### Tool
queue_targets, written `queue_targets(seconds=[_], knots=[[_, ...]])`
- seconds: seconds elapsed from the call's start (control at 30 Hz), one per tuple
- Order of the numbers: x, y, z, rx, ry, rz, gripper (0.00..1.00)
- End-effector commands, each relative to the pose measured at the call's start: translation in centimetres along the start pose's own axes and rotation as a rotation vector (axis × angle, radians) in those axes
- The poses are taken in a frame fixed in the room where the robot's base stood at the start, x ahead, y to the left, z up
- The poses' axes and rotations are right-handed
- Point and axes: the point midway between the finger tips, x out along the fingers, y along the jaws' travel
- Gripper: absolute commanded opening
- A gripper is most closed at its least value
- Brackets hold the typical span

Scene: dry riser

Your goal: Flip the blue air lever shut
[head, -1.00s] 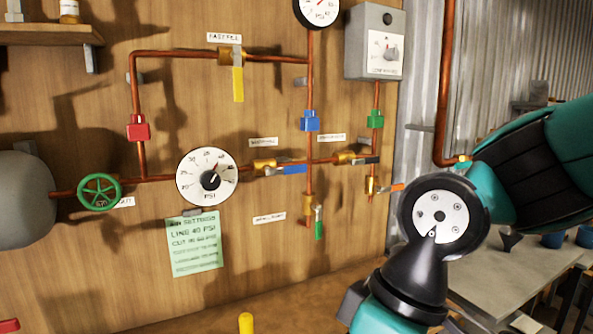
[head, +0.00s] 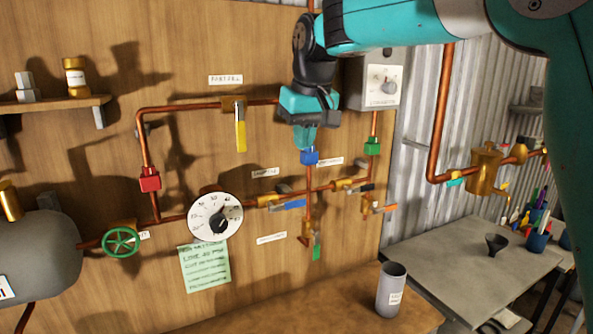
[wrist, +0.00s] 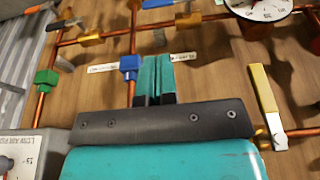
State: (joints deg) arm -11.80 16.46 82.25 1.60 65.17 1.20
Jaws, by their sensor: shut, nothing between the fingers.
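The blue lever (head: 288,205) sits on a brass valve (head: 263,202) on the lower copper pipe, right of the round white gauge (head: 215,217). Its handle points right, roughly along the pipe. In the wrist view only a bit of the blue lever (wrist: 158,4) shows at the top edge. My gripper (head: 304,148) is in front of the board, above the blue lever and apart from it, close to the blue pipe fitting (head: 310,157). Its two teal fingers (wrist: 157,80) are together with nothing between them.
A yellow lever (head: 240,132) hangs left of my gripper. Black-, orange- and green-handled valves (head: 316,250) sit right of and below the blue lever. A grey control box (head: 382,82) is at the upper right. A grey cup (head: 391,290) stands on the bench below.

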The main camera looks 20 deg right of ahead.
Motion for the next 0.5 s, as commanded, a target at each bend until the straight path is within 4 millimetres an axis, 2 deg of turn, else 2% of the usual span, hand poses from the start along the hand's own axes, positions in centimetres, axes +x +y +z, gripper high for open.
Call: queue_targets(seconds=[0.13, 0.5], knots=[[-0.71, 0.37, -1.12, 0.022, 0.005, 0.008, 0.00], [-0.49, 0.38, -1.12, 0.023, 0.005, 0.008, 0.00]])
